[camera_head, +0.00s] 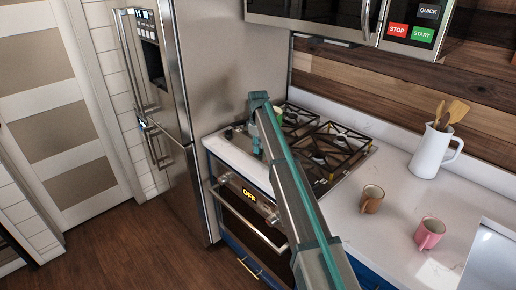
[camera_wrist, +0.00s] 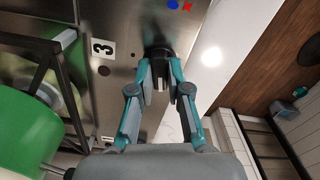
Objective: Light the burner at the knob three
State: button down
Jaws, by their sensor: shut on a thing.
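In the wrist view, a dark round knob (camera_wrist: 158,48) stands on the steel cooktop panel beside a white label marked 3 (camera_wrist: 102,48). My gripper (camera_wrist: 160,78) has its two teal fingers closed around this knob from both sides. In the head view, my gripper (camera_head: 257,145) reaches down at the front left of the cooktop (camera_head: 308,190), and my arm hides part of the knob area. Black grates (camera_head: 325,148) cover the burners. I see no clear flame.
A large green object (camera_wrist: 30,130) is close on the left in the wrist view, beside a black grate. A brown mug (camera_head: 372,198), a pink mug (camera_head: 430,233) and a white utensil jug (camera_head: 434,152) stand on the right counter. The fridge (camera_head: 205,80) is at left; the oven display (camera_head: 249,195) reads OFF.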

dwell(0.3)
jog(key=c, duration=1.1)
grip_release()
jog(key=shift+r, duration=0.1)
notch_tip(320, 180, up, 12)
jog(key=shift+f, duration=0.1)
